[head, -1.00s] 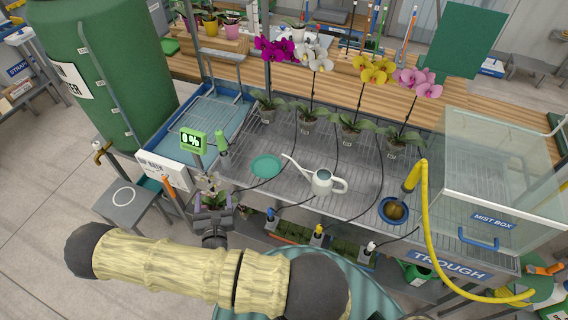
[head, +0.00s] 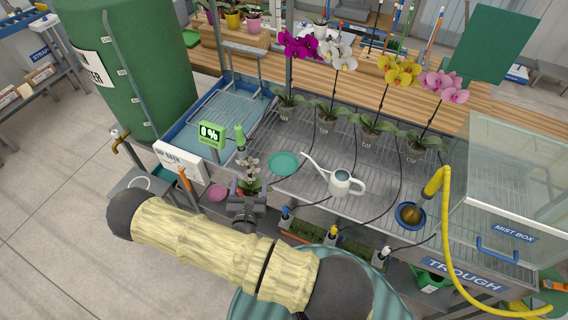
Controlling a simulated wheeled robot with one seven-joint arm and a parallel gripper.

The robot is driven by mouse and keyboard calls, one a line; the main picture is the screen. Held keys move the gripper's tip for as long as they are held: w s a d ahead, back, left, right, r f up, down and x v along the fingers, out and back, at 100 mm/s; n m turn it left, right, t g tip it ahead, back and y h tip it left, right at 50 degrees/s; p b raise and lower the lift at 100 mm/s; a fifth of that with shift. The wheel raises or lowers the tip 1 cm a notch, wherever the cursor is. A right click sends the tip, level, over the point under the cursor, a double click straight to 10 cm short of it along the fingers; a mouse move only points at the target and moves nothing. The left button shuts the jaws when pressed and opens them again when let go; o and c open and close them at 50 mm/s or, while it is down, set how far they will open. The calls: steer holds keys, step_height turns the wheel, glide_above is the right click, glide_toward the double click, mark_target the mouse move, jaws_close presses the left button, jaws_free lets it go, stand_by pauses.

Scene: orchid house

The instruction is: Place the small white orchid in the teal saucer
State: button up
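The small white orchid (head: 250,167), with pale blooms and green leaves, stands roughly upright in my gripper (head: 247,197). The gripper looks shut on its pot, which the fingers and wrist mostly hide. The teal saucer (head: 284,164) lies flat and empty on the slatted trough bench (head: 310,184). My gripper and the orchid are left of the saucer and nearer to me, by the trough's left front edge, apart from the saucer.
A white watering can (head: 344,184) stands just right of the saucer. Larger potted orchids line the back. A green 0 % display (head: 211,134) and a green-handled tool (head: 240,137) rise at the left. A pink saucer (head: 217,192) lies left of my gripper.

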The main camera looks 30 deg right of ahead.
steer(key=shift+w+f+b, duration=0.4)
steer(key=shift+b, duration=0.15)
steer(key=w+d+f+m+g+h+b, duration=0.1)
steer(key=w+d+m+h+b, duration=0.15)
steer(key=w+b, duration=0.5)
steer(key=w+d+f+m+g+h+b, duration=0.1)
steer(key=w+d+f+g+b, duration=0.2)
steer(key=b, duration=0.8)
steer(key=w+d+r+h+b, duration=0.1)
steer(key=d+r+b, duration=0.2)
steer(key=d+b, duration=0.3)
steer(key=w+d+r+m+h+b, duration=0.1)
steer(key=d+r+b, duration=0.2)
steer(key=d+b, duration=0.4)
steer(key=b, duration=0.3)
steer(key=shift+w+d+r+g, duration=0.15)
steer(key=shift+w+r+g, duration=0.15)
steer(key=shift+g, duration=0.1)
step_height(320, 180, down, 6)
steer(key=b, duration=0.1)
steer(key=shift+f, duration=0.15)
